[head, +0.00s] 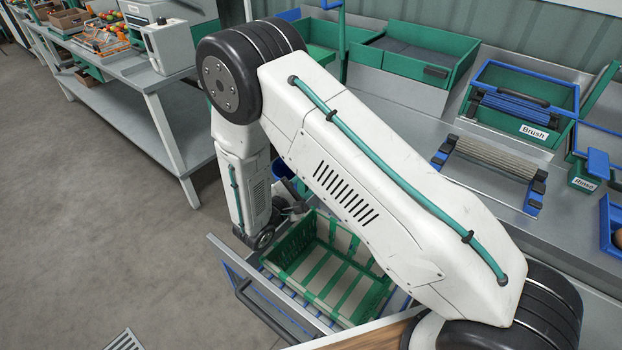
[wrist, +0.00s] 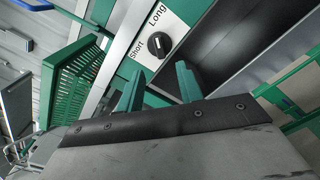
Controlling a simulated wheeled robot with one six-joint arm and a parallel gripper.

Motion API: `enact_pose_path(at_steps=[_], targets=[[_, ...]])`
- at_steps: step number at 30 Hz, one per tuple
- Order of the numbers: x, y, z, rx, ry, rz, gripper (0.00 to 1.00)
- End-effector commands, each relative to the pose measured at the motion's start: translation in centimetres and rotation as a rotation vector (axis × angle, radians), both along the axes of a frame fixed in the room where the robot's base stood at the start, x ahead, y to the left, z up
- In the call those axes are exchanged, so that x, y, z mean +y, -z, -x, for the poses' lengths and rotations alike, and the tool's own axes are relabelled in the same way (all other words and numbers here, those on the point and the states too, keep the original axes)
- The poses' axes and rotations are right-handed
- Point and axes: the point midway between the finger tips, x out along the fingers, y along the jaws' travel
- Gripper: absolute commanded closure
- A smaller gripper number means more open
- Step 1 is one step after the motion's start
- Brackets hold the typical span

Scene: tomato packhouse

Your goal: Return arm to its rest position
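My arm crosses the middle of the head view, bent at a raised black joint, with its forearm hanging down on the left. My gripper (wrist: 159,72) shows in the wrist view as two green fingers standing apart with nothing between them, so it is open and empty. Beyond the fingertips is a black dial (wrist: 159,44) on a white plate marked Short and Long. I see no contact between the fingers and the dial. In the head view the gripper's fingers cannot be made out behind and below the arm.
A green crate (head: 292,238) sits in an open blue-railed drawer (head: 228,250) below my arm. The bench at right holds a Brush bin (head: 533,132), a roller (head: 490,158) and a Rinse bin (head: 583,184). A steel table (head: 130,115) stands at left. The floor at left is clear.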

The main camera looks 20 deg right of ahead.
Motion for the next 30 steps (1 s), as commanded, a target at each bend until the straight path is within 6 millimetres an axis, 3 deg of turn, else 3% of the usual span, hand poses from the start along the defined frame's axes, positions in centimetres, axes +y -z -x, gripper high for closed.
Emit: enact_pose_path(at_steps=[14,18,23,30], targets=[[-0.1,0.2,0.1,0.036,0.008,0.014,0.64],[-2.1,1.2,3.2,0.149,0.129,0.025,0.64],[-4.4,-1.9,7.1,0.234,0.338,-0.044,0.64],[-7.1,-8.1,12.1,0.280,0.618,-0.243,0.64]])
